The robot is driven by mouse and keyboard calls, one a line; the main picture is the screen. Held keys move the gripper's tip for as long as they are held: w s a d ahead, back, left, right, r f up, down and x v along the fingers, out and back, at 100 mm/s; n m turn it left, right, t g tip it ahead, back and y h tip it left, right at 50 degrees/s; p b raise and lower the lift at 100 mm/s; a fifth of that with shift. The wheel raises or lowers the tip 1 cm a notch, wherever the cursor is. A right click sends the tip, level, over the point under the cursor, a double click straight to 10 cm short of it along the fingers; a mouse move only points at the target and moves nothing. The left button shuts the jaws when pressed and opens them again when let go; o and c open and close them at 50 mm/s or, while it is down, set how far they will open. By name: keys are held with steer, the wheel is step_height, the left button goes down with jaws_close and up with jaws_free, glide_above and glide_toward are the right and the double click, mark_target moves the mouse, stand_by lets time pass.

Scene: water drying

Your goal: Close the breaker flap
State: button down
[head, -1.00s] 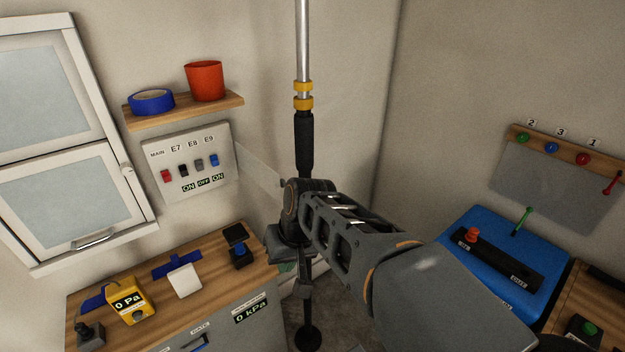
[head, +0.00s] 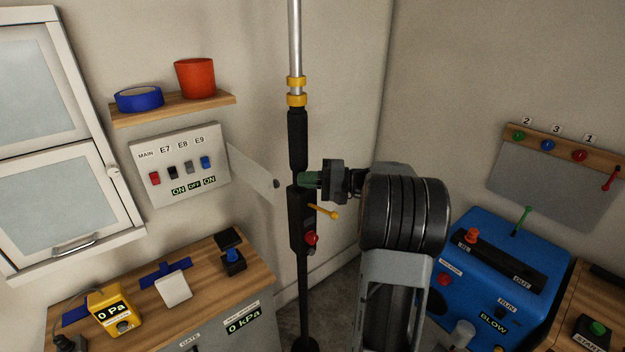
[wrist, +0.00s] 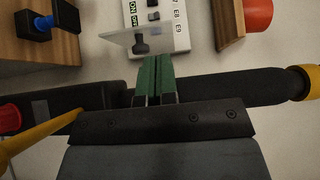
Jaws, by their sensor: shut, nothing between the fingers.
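The breaker panel (head: 179,168) is a white box on the wall with several coloured switches. Its flap (head: 250,163) is a clear pane hinged at the panel's right edge, standing open to the right. A small dark knob (head: 277,184) sits near its free end. My gripper (head: 301,179) is just right of the knob, with its green fingers shut and empty, pointing left. In the wrist view the green fingertips (wrist: 155,62) are close to the flap (wrist: 122,40) and its knob (wrist: 140,46). I cannot tell whether they touch.
A black and silver pole (head: 297,135) with a yellow lever (head: 324,211) stands right by my gripper. A shelf (head: 172,109) with blue tape and a red cup is above the panel. A wooden counter (head: 205,270) lies below. A blue machine (head: 470,290) is at right.

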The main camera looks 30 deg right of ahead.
mark_target(271, 178)
steer(key=shift+p+x, duration=0.45)
steer(key=shift+x, duration=2.35)
